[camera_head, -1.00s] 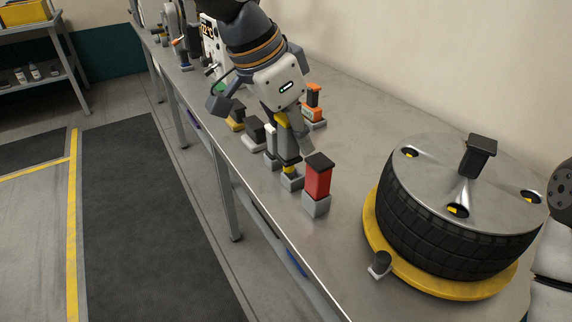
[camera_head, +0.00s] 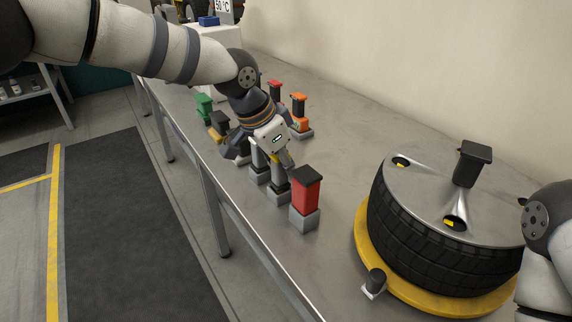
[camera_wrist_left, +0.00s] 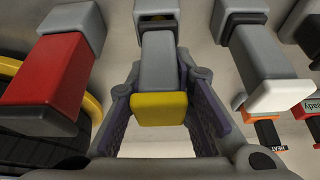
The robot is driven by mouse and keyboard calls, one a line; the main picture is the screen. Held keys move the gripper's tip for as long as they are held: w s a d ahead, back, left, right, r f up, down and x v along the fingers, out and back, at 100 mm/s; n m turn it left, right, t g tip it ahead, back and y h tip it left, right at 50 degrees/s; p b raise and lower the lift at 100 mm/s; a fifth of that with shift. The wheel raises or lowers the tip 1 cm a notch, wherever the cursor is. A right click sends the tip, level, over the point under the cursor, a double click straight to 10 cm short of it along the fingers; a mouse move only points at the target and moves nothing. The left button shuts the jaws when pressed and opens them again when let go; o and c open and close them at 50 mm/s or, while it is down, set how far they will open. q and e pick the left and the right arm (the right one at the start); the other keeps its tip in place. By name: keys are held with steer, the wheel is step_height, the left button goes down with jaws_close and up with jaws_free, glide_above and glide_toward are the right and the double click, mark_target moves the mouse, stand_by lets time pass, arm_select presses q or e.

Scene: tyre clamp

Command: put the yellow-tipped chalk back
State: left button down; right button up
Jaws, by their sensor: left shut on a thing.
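The yellow-tipped chalk, a grey block with a yellow end (camera_wrist_left: 160,108), sits between the two fingers of my left gripper (camera_wrist_left: 162,112) in the wrist view. The gripper is shut on it. In the head view my left gripper (camera_head: 279,162) is low over this holder (camera_head: 278,197), just behind the red block, and the chalk is mostly hidden. My right gripper is out of view.
A red block (camera_head: 305,196) stands close by in its own grey holder. A white-tipped grey block (camera_wrist_left: 282,92) is on the other side. Orange (camera_head: 299,108) and green (camera_head: 204,104) blocks stand farther back. A tyre (camera_head: 410,225) lies on a yellow ring at right.

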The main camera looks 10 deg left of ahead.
arm_select(q)
steer(key=shift+f, duration=0.25)
steer(key=c, duration=1.4)
jaws_free()
steer(key=shift+r, duration=0.3)
steer(key=p+v, duration=0.1)
steer(key=v, duration=1.1)
steer(key=shift+s, duration=0.1)
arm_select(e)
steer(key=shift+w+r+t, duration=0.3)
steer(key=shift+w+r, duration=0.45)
